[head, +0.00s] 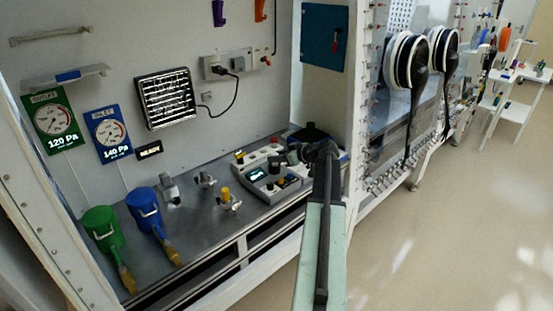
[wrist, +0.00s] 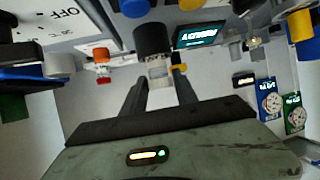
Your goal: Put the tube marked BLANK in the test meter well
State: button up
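The test meter (head: 270,179) is a pale box with a lit display, on the bench just left of my gripper. Its display (wrist: 198,35) also shows near the top of the wrist view, which looks inverted. My gripper (wrist: 160,74) has its two dark fingers apart, on either side of a small clear cylindrical piece (wrist: 158,70). A black cylinder (wrist: 151,38) adjoins that piece. I cannot tell whether the fingers touch the piece, or whether it is the tube marked BLANK; no such marking is readable. In the head view my wrist hides the fingertips.
Valve fittings with a yellow knob (head: 225,193) stand left of the meter. A green canister (head: 101,228) and a blue canister (head: 146,208) stand at the bench's left end. A white cabinet post (head: 364,100) rises right of my arm.

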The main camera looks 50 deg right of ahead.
jog(key=shift+o, duration=0.9)
jog(key=shift+r, duration=0.1)
jog(key=shift+r+p, duration=0.3)
jog(key=shift+p, duration=0.05)
jog(key=p+v, duration=0.5)
jog(key=v, duration=0.6)
jog(key=shift+s, duration=0.4)
jog(key=shift+d, duration=0.1)
